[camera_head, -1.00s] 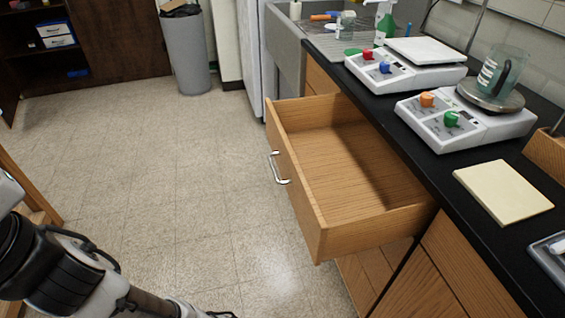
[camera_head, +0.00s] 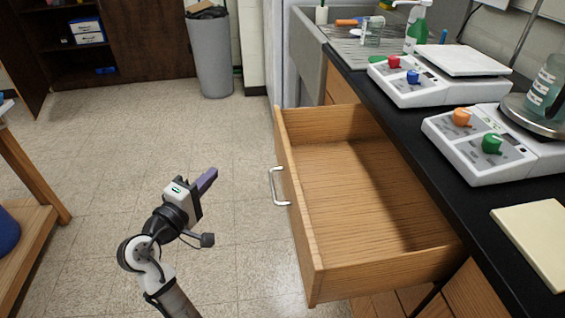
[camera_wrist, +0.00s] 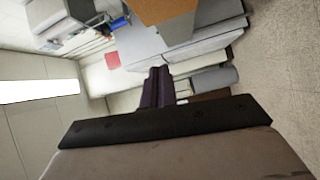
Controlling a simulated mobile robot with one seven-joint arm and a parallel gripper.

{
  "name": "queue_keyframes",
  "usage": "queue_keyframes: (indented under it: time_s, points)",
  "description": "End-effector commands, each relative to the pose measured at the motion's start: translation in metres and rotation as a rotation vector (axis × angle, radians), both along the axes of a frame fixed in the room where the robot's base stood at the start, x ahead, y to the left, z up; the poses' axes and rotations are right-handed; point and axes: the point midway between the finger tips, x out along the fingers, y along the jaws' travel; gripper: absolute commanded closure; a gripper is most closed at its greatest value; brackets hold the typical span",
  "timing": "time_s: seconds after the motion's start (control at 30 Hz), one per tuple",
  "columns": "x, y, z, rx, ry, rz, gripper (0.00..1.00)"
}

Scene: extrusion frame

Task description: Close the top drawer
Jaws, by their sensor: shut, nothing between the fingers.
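The top drawer (camera_head: 375,190) is wooden, empty and pulled far out from under the black counter in the head view. Its silver bar handle (camera_head: 278,186) is on the front panel, facing left. My gripper (camera_head: 208,179) is to the left of the drawer front, apart from the handle, with its purple fingers pointing up and right. In the wrist view the purple fingers (camera_wrist: 158,88) are together with nothing between them. A wooden surface (camera_wrist: 165,10) shows at the top of the wrist view; I cannot tell for sure which part it is.
The black counter (camera_head: 440,185) holds two white devices with coloured knobs (camera_head: 435,80), (camera_head: 500,140) and a cream pad (camera_head: 535,240). A grey bin (camera_head: 211,55) stands at the back. A wooden table (camera_head: 30,190) is at the left. The floor between is clear.

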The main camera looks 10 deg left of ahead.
Motion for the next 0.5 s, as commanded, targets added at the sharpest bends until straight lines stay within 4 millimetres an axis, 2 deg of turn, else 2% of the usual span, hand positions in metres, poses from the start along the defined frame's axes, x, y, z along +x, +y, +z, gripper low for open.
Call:
queue_keyframes:
  time_s: [0.03, 0.1, 0.27, 0.5]
  points:
    - [-0.003, -0.011, -0.013, -0.042, 0.028, -0.064, 1.0]
    - [-0.006, -0.023, -0.023, -0.083, 0.056, -0.132, 1.0]
    - [-0.004, -0.035, -0.027, -0.109, 0.073, -0.183, 1.0]
    - [0.033, -0.054, -0.025, -0.107, 0.073, -0.184, 1.0]
